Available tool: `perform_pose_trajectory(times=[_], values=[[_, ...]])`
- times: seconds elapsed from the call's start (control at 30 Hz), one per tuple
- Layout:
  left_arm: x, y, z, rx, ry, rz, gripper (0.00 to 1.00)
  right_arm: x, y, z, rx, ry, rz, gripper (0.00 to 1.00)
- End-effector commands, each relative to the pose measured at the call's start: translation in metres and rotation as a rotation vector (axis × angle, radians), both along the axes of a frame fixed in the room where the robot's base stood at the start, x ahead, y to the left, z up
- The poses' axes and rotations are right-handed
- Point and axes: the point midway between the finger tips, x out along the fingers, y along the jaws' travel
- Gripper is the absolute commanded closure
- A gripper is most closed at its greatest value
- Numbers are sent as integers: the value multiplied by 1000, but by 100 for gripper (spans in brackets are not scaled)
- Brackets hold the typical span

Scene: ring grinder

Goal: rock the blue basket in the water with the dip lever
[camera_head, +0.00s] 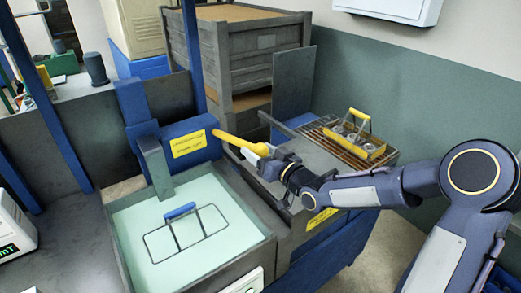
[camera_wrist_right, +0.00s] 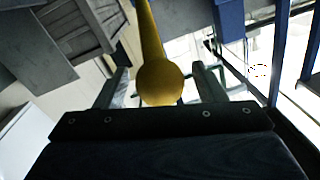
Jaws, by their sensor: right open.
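The blue basket (camera_head: 180,211) is a thin wire frame with a blue handle, sitting in the pale water of the tank (camera_head: 262,247). The dip lever (camera_head: 232,139) is a yellow bar that comes out of a blue housing beside the tank and ends in a round knob. My right gripper (camera_head: 265,158) is at the knob end. In the right wrist view, the lever knob (camera_wrist_right: 160,82) lies between the two open fingers of my right gripper (camera_wrist_right: 163,88). I cannot tell whether a finger touches it. My left gripper is not in view.
A yellow-handled basket (camera_head: 358,142) holding metal rings stands on a slatted rack (camera_head: 325,123) at the right. A grey crate (camera_head: 249,58) stands behind the lever. A blue post (camera_head: 192,50) rises near the housing. A white box with a green display (camera_head: 10,238) is at the left.

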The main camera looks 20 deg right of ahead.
Motion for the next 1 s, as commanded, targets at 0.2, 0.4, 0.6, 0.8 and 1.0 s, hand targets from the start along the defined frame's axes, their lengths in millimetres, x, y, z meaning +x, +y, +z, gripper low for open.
perform_pose_trajectory(times=[0.2,0.4,0.6,0.8,1.0], values=[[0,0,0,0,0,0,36,1,0,0,-1,0,-1,36],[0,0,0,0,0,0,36,1,0,0,-1,0,-1,57],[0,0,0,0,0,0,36,1,0,0,-1,0,-1,84],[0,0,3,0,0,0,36,2,0,3,-3,2,-1,98],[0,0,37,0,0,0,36,11,4,37,-31,69,1,98]])
